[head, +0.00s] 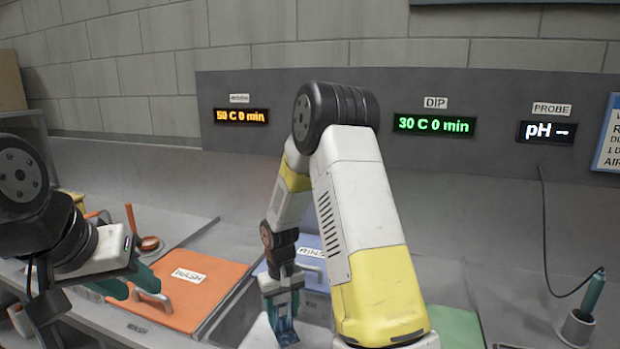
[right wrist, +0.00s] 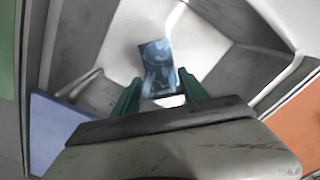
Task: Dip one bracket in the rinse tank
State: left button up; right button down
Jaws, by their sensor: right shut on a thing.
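My right gripper (head: 283,312) points down and is shut on a blue metal bracket (head: 286,335). In the right wrist view the bracket (right wrist: 157,68) shows between the green fingers (right wrist: 160,98), over or inside an open grey tank (right wrist: 105,55). I cannot tell whether the bracket touches liquid. The blue lid labelled RINS… (head: 310,249) lies behind my right gripper, partly hidden by my arm. My left gripper (head: 128,283) has its green fingers apart near the handle of the orange WASH lid (head: 195,260); I see nothing held.
A green lid (head: 455,325) lies to the right of my right arm. A probe in a holder (head: 578,325) stands at the far right, with a cable to the wall. The panel displays (head: 434,124) read 30 C 0 min for DIP and 50 C 0 min (head: 241,116) at left.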

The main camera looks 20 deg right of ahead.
jog(key=shift+r, duration=4.6)
